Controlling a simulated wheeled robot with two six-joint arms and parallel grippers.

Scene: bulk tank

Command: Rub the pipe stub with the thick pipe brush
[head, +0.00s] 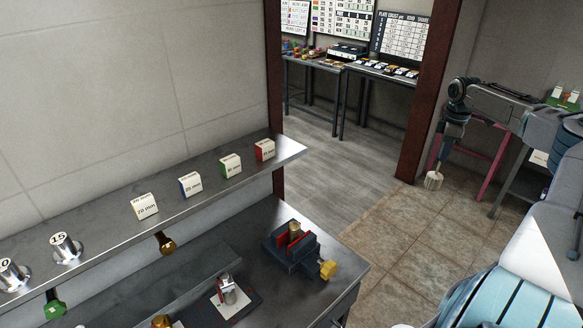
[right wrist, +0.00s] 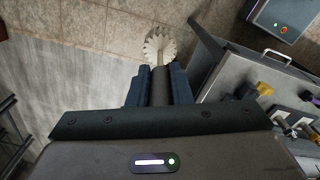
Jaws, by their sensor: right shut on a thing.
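My right gripper (head: 451,143) hangs over the tiled floor at the right of the head view. It is shut on the dark handle of a brush with pale bristles (head: 433,180), which points down. In the right wrist view the bristle head (right wrist: 160,46) shows beyond the two fingers of my right gripper (right wrist: 159,88). A short brass-coloured pipe stub (head: 294,231) stands upright between the red jaws of a dark vise (head: 284,256) on the metal bench. The brush is well apart from the stub. My left gripper is not in view.
A metal shelf (head: 105,228) above the bench (head: 335,270) carries several labelled blocks and metal gauges. Brass and green pieces hang below it. A brown post (head: 428,85) stands behind. The floor between bench and brush is clear.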

